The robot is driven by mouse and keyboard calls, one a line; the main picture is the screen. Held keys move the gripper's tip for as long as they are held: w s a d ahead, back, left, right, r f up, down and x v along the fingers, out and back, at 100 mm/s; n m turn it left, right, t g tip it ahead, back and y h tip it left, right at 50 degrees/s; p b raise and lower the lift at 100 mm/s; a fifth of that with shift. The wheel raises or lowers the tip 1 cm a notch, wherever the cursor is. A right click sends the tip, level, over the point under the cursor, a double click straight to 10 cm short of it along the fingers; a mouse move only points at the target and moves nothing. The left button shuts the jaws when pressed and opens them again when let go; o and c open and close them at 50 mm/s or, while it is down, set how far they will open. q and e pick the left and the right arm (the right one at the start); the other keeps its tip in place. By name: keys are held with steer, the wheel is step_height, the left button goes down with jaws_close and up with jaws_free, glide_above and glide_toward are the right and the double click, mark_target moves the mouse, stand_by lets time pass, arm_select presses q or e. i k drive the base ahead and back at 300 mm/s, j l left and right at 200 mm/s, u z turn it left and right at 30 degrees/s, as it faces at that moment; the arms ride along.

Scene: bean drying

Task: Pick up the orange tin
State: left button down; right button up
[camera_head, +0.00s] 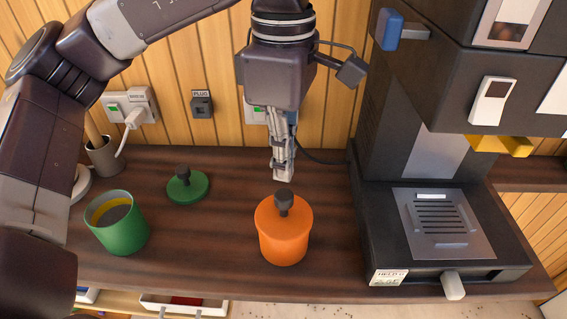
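The orange tin (283,238) stands upright on the dark wooden counter, with its orange lid on and a dark knob (284,204) on top. My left gripper (284,177) points down just above and behind the knob in the picture, and a small gap shows between the fingertips and the knob. The fingers are seen nearly edge-on and overlap, so I cannot tell whether they are open or shut. Nothing shows held in them. My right gripper is not in view.
A green tin (124,232) stands open at the left, with its green lid (187,187) beside it on the counter (205,245). A large dark machine (370,220) stands close on the right. Wall sockets (130,105) and a plug box (202,106) are behind.

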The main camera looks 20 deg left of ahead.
mark_target(279, 254)
steer(key=k, duration=1.5)
